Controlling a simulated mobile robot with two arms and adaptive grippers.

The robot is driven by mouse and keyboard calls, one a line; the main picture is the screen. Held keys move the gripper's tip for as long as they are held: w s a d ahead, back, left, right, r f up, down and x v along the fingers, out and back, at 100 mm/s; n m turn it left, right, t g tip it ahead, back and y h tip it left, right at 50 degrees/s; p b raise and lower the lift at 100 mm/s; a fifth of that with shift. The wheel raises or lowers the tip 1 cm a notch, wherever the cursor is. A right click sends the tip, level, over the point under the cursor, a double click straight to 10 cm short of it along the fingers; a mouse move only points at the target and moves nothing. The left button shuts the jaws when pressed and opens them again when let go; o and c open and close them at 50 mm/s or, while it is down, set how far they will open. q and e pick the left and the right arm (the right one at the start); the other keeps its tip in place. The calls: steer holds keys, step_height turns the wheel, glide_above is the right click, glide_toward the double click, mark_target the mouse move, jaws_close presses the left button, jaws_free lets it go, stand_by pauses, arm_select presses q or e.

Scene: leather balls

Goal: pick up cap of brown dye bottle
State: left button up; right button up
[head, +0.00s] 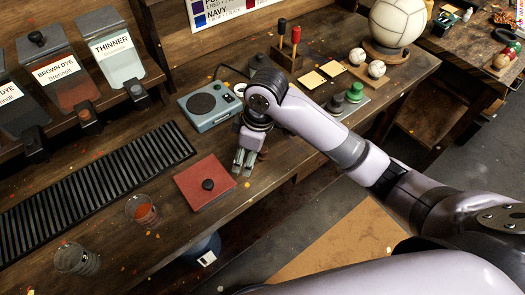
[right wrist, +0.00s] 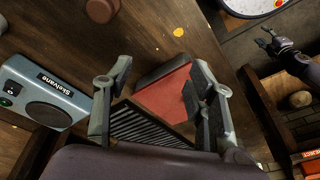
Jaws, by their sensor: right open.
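The brown dye bottle (head: 76,92) is a tilted, labelled container on the rack at the far left in the head view. A dark round knob (head: 37,38) sits on its grey top, and a tap-like knob (head: 86,116) is at its lower front. I cannot tell for sure which part is the cap. My right gripper (head: 243,167) is open over the bench, well to the right of the bottle and beside a red square pad (head: 190,190). In the right wrist view its fingers (right wrist: 160,105) are apart with nothing held. A dark gripper (right wrist: 268,42), apparently my left, shows small at upper right.
The thinner bottle (head: 122,65) stands beside the brown dye. A blue-grey device (head: 210,105) is behind my gripper.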

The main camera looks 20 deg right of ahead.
steer(key=w+d+r+n+h, duration=0.1)
steer(key=w+d+r, duration=0.2)
steer(key=r, duration=0.2)
steer(key=w+d+r+h, duration=0.1)
steer(key=w+d+r, duration=0.15)
steer(key=r, duration=0.25)
steer(key=p, duration=0.3)
glide_above(263, 149)
steer(key=shift+g, duration=0.4)
step_height(263, 149, down, 12)
steer(key=shift+a+f, duration=0.1)
steer(key=shift+f, duration=0.55)
step_height(263, 149, down, 4)
steer(key=shift+r+p, duration=0.2)
steer(key=shift+p, duration=0.45)
steer(key=shift+f, duration=0.35)
steer(key=c, duration=1.1)
